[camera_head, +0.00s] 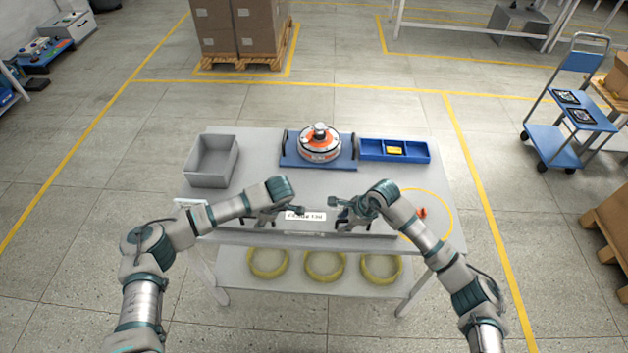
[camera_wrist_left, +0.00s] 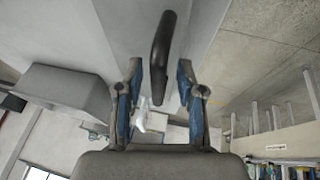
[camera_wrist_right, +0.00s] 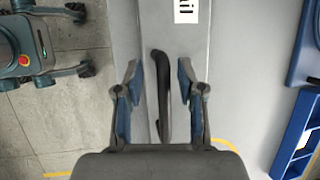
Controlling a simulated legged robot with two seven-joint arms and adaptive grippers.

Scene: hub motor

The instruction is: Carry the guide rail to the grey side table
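The guide rail (camera_head: 318,226) is a long grey bar with a white label. It lies along the near edge of the grey work table (camera_head: 250,150) and has two black handles. My left gripper (camera_head: 266,216) is at the left handle; in the left wrist view the black handle (camera_wrist_left: 163,55) stands between its parted fingers. My right gripper (camera_head: 346,216) is at the right handle; in the right wrist view that handle (camera_wrist_right: 162,95) lies between its parted fingers, with gaps on both sides. I cannot tell which surface is the grey side table.
A grey bin (camera_head: 211,160), an orange and white hub motor (camera_head: 319,146) on a blue base and a blue tray (camera_head: 372,151) stand farther back on the table. Yellow rings (camera_head: 325,266) lie on the lower shelf. A blue cart (camera_head: 556,140) is at the right.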

